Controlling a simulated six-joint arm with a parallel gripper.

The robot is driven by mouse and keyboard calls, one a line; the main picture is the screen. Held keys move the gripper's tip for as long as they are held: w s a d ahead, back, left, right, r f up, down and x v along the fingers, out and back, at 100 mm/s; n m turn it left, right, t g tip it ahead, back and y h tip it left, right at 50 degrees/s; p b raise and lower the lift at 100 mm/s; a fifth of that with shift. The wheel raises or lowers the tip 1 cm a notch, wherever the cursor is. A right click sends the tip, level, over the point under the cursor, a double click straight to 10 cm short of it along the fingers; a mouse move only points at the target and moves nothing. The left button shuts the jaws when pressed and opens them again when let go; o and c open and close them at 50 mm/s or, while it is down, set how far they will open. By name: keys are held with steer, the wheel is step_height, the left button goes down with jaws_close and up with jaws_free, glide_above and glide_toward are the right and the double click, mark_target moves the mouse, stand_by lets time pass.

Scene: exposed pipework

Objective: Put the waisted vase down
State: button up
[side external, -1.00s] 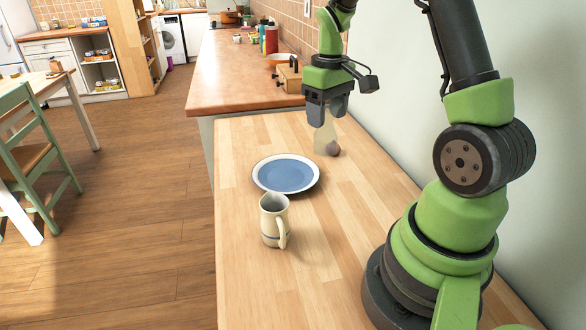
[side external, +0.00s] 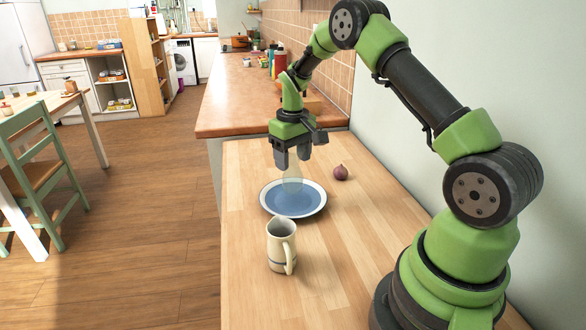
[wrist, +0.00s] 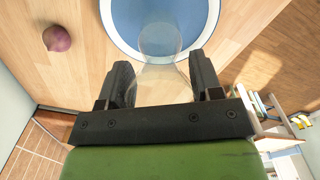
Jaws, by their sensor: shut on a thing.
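The waisted vase (side external: 292,181) is clear glass and upright in the side view. My gripper (side external: 292,161) is shut on its upper part from above. The vase's lower end is over the blue plate with a white rim (side external: 312,211); I cannot tell whether it touches the plate. In the wrist view the vase (wrist: 160,45) shows between the fingers of my gripper (wrist: 161,75), with its far end overlapping the blue of the plate (wrist: 205,12). Its faint outline makes the edges hard to see.
A cream mug (side external: 281,247) stands in front of the plate. A purple onion (side external: 341,172) lies behind and right of it, near the wall. The wooden counter (side external: 335,265) is clear to the right of the mug. A higher countertop (side external: 235,115) is behind.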

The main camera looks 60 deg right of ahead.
mark_target(293, 167)
steer(key=shift+f, duration=1.4)
steer(key=shift+f, duration=0.2)
steer(key=o, duration=1.3)
steer(key=shift+c, duration=0.2)
steer(key=shift+r, duration=0.15)
